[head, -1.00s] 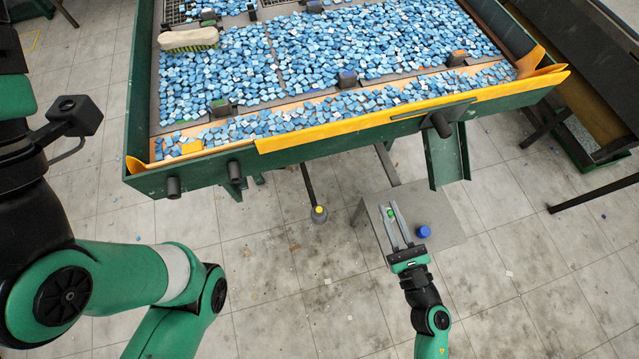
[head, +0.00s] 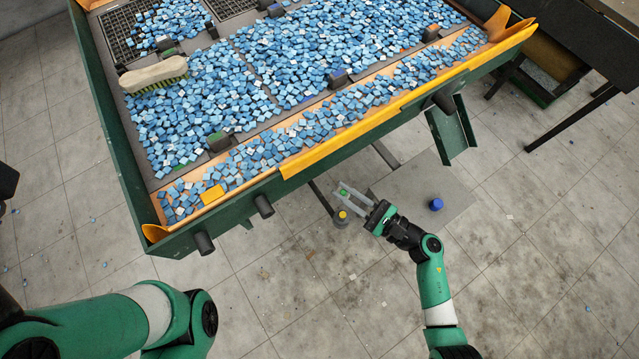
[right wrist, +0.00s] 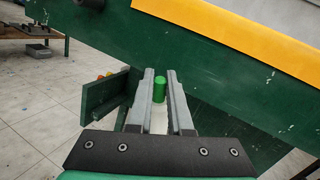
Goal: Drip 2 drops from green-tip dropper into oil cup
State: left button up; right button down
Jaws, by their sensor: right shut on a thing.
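My right gripper (head: 341,191) is shut on the dropper, whose green part (head: 345,193) shows between its two long grey fingers. In the right wrist view the dropper is a green cylinder (right wrist: 160,88) between the fingers (right wrist: 160,76), with a pale part below it; its lower end is hidden. A small grey cup-like thing with a yellow top (head: 341,217) stands just below the fingertips in the head view, close by; I cannot tell whether it is the oil cup. My left gripper is out of view; only part of my left arm shows.
A green-sided sheeting table (head: 235,200) covered with blue tiles fills the upper view, with a yellow strip along its edge. A grey stand top (head: 400,185) holds a blue-capped thing (head: 436,204). A green chute (head: 450,130) hangs near it. A brush (head: 153,74) lies on the tiles.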

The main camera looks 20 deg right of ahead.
jog(key=shift+a, duration=0.1)
jog(key=shift+s+d+f+b, duration=0.15)
jog(key=shift+d+f+b, duration=0.05)
jog(key=shift+d, duration=0.2)
jog(key=shift+s+d+f+b, duration=0.15)
jog(key=shift+d+b, duration=0.05)
jog(key=shift+d, duration=0.15)
jog(key=f+n+y+b, duration=0.1)
jog(key=f+n+b, duration=0.3)
jog(key=b, duration=0.3)
jog(key=f+n+y+b, duration=0.1)
jog(key=f+n+b, duration=0.3)
jog(key=b, duration=0.4)
jog(key=shift+w+f+y, duration=0.2)
jog(key=shift+f+y, duration=0.2)
jog(key=shift+f, duration=0.15)
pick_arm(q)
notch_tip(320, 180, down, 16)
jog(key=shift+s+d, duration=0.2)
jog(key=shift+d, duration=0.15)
pick_arm(e)
jog(key=shift+a+r, duration=0.1)
jog(key=shift+r, duration=0.15)
jog(key=shift+s+f+b, duration=0.15)
jog(key=shift+f+b, duration=0.2)
jog(key=shift+b, duration=0.15)
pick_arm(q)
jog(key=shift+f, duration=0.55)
pick_arm(e)
jog(key=shift+d, duration=0.2)
